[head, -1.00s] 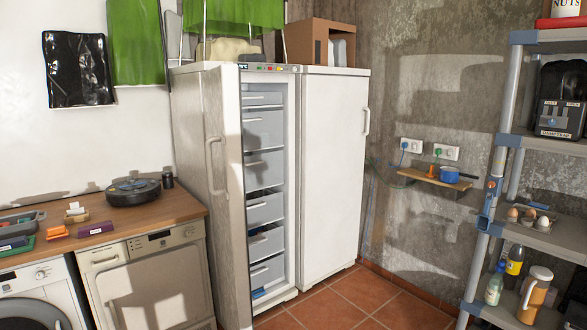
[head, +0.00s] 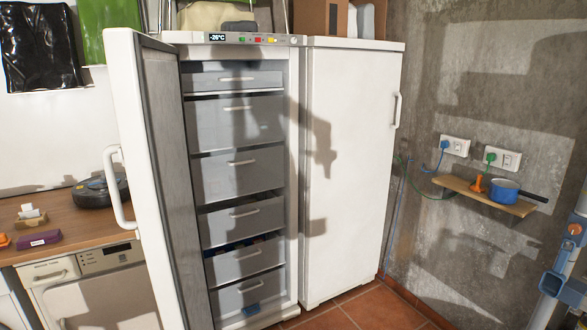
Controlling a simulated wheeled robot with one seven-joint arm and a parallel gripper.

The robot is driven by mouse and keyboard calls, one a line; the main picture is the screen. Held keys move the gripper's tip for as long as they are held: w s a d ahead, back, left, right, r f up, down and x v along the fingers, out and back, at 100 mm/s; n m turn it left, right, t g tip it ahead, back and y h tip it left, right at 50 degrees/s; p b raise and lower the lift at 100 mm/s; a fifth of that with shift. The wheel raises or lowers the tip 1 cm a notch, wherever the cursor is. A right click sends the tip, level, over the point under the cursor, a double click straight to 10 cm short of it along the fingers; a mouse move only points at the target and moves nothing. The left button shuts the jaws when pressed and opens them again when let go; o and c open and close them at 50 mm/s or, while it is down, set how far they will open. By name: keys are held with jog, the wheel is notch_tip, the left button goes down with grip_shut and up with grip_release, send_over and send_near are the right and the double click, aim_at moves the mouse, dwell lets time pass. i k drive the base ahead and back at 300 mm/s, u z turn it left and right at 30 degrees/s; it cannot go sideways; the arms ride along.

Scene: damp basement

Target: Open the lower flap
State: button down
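An upright white freezer stands open, its door (head: 160,150) swung out to the left with a white handle (head: 118,190). Inside are stacked grey fronts with pale handles. The uppermost front (head: 236,80) is low and wide, and a taller front (head: 238,130) is just below it; both look closed. Several drawers fill the space underneath, the bottom one (head: 240,296) near the floor. I cannot tell for certain which fronts are hinged flaps. A dark gap shows above one lower drawer (head: 238,267), with things inside. My gripper is not in view.
A closed white appliance (head: 345,170) adjoins the freezer on the right. A wooden worktop (head: 75,222) with a dark round device (head: 92,192) is left. A small wall shelf (head: 470,190) holds a blue pot (head: 503,191). Tiled floor (head: 370,308) is free at lower right.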

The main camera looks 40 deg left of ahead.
aim_at(252, 160)
jog(key=u, duration=2.2)
jog(key=i, duration=0.75)
jog(key=z, duration=1.5)
jog(key=i, duration=0.95)
jog(key=z, duration=0.4)
jog(key=i, duration=1.05)
jog(key=u, duration=0.95)
jog(key=i, duration=0.6)
jog(key=u, duration=0.45)
